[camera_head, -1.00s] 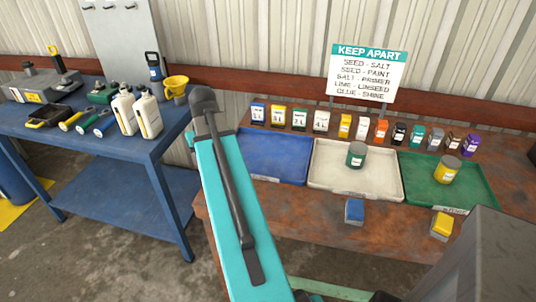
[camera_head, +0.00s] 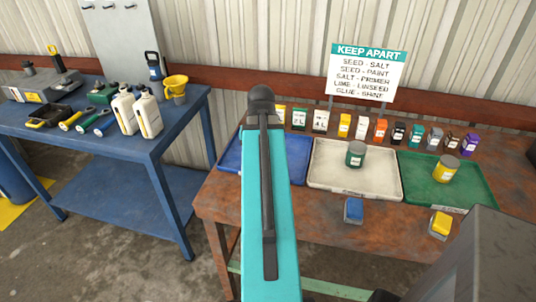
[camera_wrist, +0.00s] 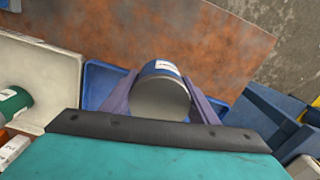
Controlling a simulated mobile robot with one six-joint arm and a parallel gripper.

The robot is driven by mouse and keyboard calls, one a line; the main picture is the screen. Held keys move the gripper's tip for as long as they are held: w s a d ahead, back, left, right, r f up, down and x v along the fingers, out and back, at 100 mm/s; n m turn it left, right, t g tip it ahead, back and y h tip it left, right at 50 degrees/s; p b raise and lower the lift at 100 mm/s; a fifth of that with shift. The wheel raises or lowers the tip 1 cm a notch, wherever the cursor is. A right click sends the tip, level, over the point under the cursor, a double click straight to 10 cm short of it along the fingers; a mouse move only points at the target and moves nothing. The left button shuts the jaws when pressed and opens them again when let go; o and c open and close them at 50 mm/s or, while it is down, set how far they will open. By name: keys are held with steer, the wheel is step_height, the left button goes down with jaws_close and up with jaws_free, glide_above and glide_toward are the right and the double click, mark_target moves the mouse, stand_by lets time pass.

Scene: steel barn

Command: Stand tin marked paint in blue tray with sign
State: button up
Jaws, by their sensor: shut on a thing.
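In the wrist view my gripper (camera_wrist: 159,100) is shut on a grey tin with a blue band (camera_wrist: 160,70); its label is too small to read. The tin is above the blue tray (camera_wrist: 96,78), whose rim shows beside the fingers; the gap beneath the tin is hidden. In the head view my arm covers part of the blue tray (camera_head: 230,155), and the gripper and held tin are hidden. The white sign (camera_head: 367,75) behind the bench reads KEEP APART and lists pairs, including SEED - PAINT.
A white tray (camera_head: 325,184) holds a green tin (camera_head: 355,154). A green tray (camera_head: 478,190) holds a yellow tin (camera_head: 446,169). Several small containers line the bench's back. A blue table (camera_head: 150,155) stands left.

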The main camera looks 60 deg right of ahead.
steer(key=shift+w+d+f+p, duration=0.25)
steer(key=shift+w+d+p, duration=0.65)
steer(key=shift+d, duration=1.35)
steer(key=shift+w+d+f+p, duration=0.2)
steer(key=shift+w+d+p, duration=0.2)
steer(key=shift+w+d, duration=1.4)
steer(key=shift+w+d+f+p, duration=0.25)
steer(key=shift+w+d+p, duration=0.4)
steer(key=shift+d, duration=2.1)
steer(key=shift+w+d, duration=0.15)
steer(key=shift+d, duration=0.3)
steer(key=shift+f+p, duration=0.9)
steer(key=shift+f, duration=0.9)
steer(key=shift+a+f, duration=0.1)
steer(key=shift+f, duration=0.05)
steer(key=o, duration=1.3)
steer(key=shift+r, duration=0.2)
step_height(320, 180, up, 12)
steer(key=b, duration=0.2)
steer(key=shift+b, duration=0.35)
